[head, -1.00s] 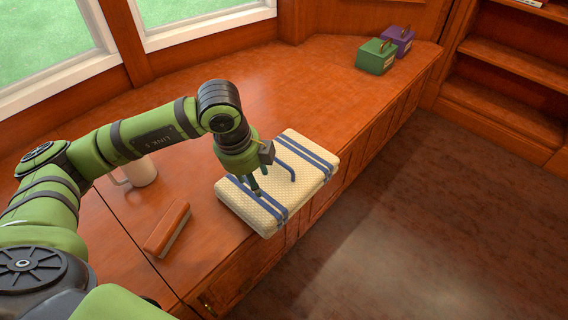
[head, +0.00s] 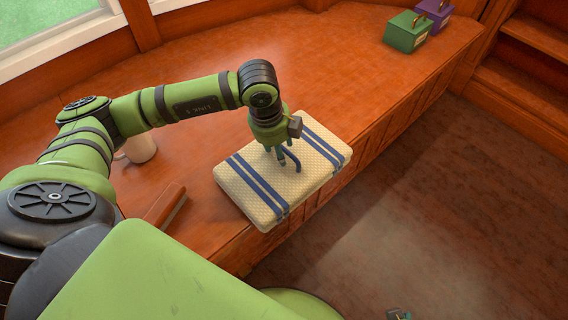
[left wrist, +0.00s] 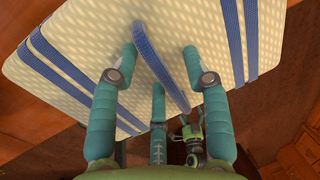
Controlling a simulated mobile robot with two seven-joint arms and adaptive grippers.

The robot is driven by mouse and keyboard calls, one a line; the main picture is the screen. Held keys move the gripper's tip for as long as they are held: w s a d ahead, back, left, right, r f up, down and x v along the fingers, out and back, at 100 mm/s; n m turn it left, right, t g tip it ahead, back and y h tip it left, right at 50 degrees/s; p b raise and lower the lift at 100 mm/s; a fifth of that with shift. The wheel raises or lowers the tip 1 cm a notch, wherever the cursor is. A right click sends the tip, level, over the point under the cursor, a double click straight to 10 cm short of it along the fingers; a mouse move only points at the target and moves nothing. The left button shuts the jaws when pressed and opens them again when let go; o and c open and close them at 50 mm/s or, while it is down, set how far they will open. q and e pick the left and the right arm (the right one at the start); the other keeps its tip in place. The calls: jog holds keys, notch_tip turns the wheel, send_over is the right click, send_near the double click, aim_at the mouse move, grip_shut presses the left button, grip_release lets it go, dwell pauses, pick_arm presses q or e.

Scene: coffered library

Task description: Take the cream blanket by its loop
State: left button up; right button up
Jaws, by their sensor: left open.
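The cream blanket (head: 240,196), a folded block with blue stripes, lies flat on the wooden counter. Its blue loop (head: 294,161) stands up from the middle of the top. My left gripper (head: 280,160) points down over the blanket, right at the loop. In the left wrist view the open fingers (left wrist: 160,58) stand on either side of the loop (left wrist: 160,62), over the blanket (left wrist: 90,45). I cannot tell whether the fingers touch the loop. A small teal part at the bottom edge of the head view looks like my right gripper (head: 399,314), mostly cut off.
A reddish-brown block (head: 165,205) lies left of the blanket, and a pale mug (head: 141,149) stands behind my left arm. A green box (head: 408,32) and a purple box (head: 434,14) with handles stand at the far right. The counter behind the blanket is clear.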

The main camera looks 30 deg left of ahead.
pick_arm(q)
grip_shut()
jog(key=shift+w, duration=0.1)
